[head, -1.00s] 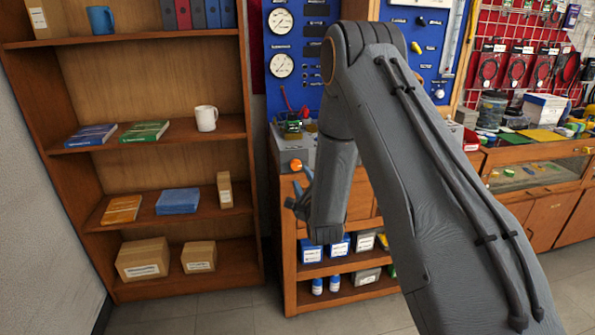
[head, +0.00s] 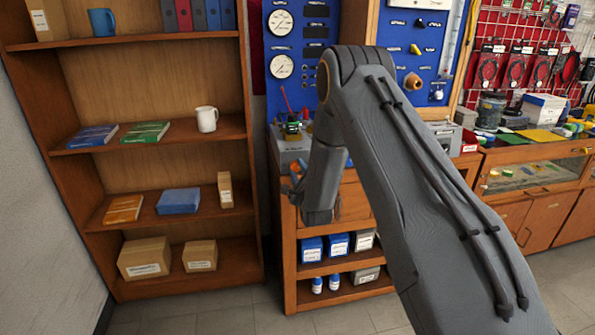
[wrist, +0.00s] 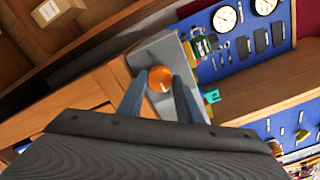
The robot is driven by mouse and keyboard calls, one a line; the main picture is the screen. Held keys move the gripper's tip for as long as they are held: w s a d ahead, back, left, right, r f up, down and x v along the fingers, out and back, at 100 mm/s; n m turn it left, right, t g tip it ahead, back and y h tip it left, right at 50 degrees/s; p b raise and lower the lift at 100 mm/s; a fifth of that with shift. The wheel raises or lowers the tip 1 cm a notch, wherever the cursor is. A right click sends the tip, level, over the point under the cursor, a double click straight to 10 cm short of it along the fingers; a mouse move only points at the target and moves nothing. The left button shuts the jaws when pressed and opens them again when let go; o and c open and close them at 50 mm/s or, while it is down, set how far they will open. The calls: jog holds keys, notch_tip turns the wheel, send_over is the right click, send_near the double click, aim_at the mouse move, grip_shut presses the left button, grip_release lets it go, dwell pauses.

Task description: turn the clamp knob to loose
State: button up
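The clamp knob, an orange round knob (wrist: 160,79), sits on the grey bench housing (wrist: 148,58) in the wrist view. My gripper (wrist: 160,88) is open, with one blue-grey finger on each side of the knob. A gap seems to show between the knob and each finger, and I cannot tell whether either touches. In the head view my gripper (head: 293,180) is at the front of the grey bench unit (head: 287,148), partly behind my arm.
A green device (head: 292,128) with a red lever stands on the bench unit, close to the knob; it also shows in the wrist view (wrist: 204,46). A blue gauge panel (head: 290,45) rises behind. A wooden bookshelf (head: 165,250) stands to the left.

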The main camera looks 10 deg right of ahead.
jog(key=shift+c, duration=1.4)
